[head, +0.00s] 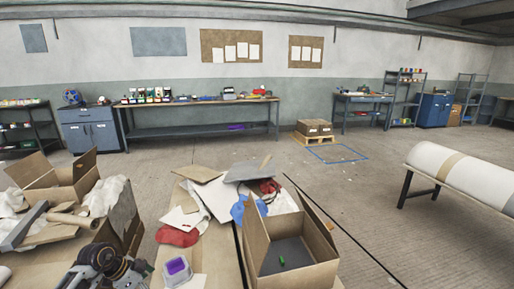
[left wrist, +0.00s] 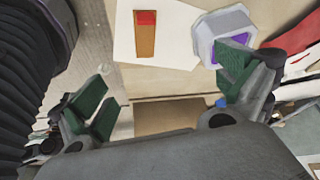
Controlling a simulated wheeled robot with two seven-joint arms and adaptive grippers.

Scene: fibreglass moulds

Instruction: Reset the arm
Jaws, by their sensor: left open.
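My left gripper (left wrist: 165,92) is open in the left wrist view, with green pads on its two fingers. I see nothing between the fingers but the surface and a brown cardboard area behind them. Dark parts of my left arm and gripper (head: 105,264) show at the lower left of the head view, above the cardboard-covered table. A pale container with purple inside (head: 177,271) is to the right of them. It also shows in the left wrist view (left wrist: 205,42), partly behind the right-hand finger. My right gripper is in neither view.
An open cardboard box (head: 316,262) with a small green item (head: 281,261) inside stands at the lower middle. Another open box (head: 68,186) with wrapping is at the left. Sheets and red cloth (head: 177,237) clutter the table. A white roll (head: 450,170) lies at right. The floor beyond is mostly clear.

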